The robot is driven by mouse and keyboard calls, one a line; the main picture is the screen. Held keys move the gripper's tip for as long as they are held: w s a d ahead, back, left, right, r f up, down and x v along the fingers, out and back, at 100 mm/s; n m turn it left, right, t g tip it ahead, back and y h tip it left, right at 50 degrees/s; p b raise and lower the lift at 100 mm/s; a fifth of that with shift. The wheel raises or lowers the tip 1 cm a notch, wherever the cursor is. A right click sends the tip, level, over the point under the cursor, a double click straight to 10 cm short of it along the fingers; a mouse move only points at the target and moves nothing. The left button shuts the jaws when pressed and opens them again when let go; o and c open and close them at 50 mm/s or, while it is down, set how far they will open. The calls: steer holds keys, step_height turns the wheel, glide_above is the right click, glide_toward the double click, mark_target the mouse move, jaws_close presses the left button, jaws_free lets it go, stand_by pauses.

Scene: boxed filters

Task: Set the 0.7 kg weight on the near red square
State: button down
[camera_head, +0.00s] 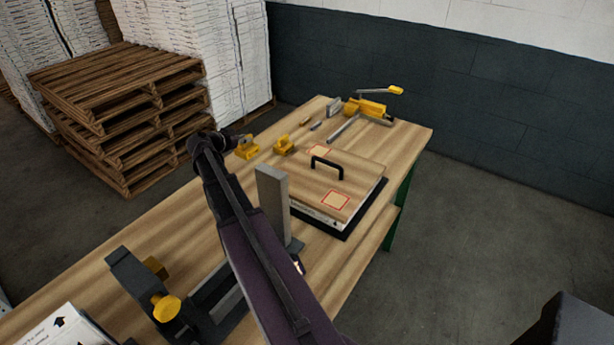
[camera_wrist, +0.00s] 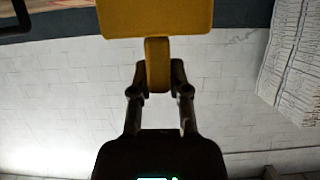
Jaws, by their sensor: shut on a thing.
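My gripper (camera_wrist: 158,75) is shut on the narrow yellow grip of a yellow weight (camera_wrist: 155,18) in the wrist view. In the head view my gripper (camera_head: 240,141) is at the left of the bench's far half, with the held yellow weight (camera_head: 247,151) at its end. No mass marking is readable on it. The near red square (camera_head: 336,200) is an empty outline on the near right of a wooden board (camera_head: 355,175), right of the weight. A far red square (camera_head: 317,149) shows partly at the board's far left.
A black handle (camera_head: 328,162) rises from the board. Another yellow weight (camera_head: 284,146) and a smaller yellow piece (camera_head: 305,121) stand beyond it. A grey upright plate (camera_head: 272,203) stands between my arm and the board. A yellow-handled clamp (camera_head: 368,108) is at the far end.

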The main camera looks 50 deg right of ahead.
step_height(320, 180, up, 13)
steer(key=p, duration=1.2)
steer(key=shift+f, duration=0.1)
